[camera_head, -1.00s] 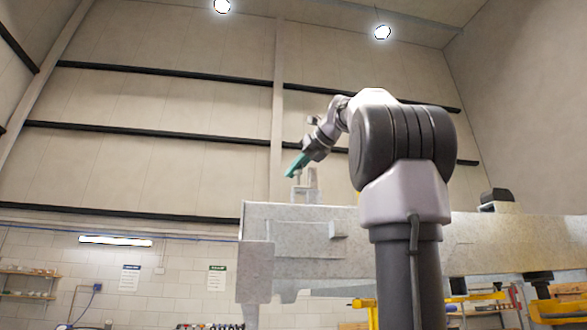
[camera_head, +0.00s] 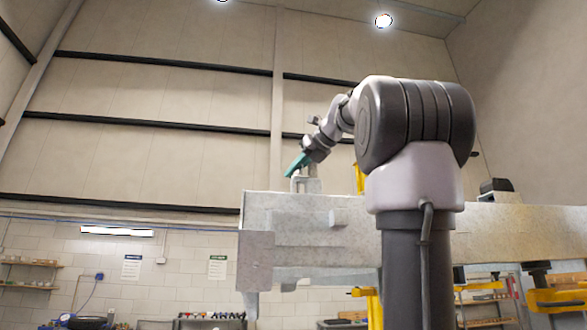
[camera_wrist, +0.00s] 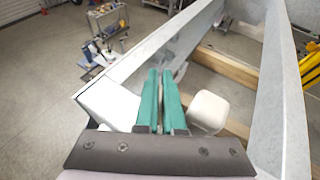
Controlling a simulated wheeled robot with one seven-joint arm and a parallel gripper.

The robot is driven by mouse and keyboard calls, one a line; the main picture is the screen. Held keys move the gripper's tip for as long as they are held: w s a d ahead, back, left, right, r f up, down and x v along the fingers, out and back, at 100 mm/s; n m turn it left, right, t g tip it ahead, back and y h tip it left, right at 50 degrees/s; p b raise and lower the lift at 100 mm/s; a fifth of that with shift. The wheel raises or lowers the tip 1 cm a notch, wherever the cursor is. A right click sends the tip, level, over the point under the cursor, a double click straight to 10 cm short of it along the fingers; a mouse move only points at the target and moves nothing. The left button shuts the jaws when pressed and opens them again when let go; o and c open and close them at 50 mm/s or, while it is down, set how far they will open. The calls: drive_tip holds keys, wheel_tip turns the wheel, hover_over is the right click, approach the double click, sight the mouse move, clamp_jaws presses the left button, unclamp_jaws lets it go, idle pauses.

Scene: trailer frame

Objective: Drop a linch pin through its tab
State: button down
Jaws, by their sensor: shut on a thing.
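My gripper (camera_head: 296,165) has teal fingers angled down to the left, just above the upright grey tab bracket (camera_head: 306,182) on top of the trailer beam. The wrist view shows the two fingers (camera_wrist: 162,76) close together, shut on the linch pin. The pin is mostly hidden between the fingers, and I cannot make out its shape. A small grey piece shows just right of the fingertips in the wrist view; I cannot tell whether it is pin or tab. I cannot see the tab's hole or whether the pin is in it.
The pale metal trailer beam (camera_head: 300,212) runs across the head view. In the wrist view, a white rounded block (camera_wrist: 208,110) stands close right of the fingers, and a frame rail (camera_wrist: 120,66) lies to their left. Yellow stands (camera_head: 545,297) are at the right, and a shelf cart (camera_wrist: 107,20) stands beyond.

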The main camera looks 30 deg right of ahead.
drive_tip(key=shift+f, duration=0.2)
drive_tip(key=c, duration=0.9)
unclamp_jaws()
drive_tip(key=shift+f, duration=0.1)
drive_tip(key=shift+c, duration=0.2)
drive_tip(key=v, duration=1.1)
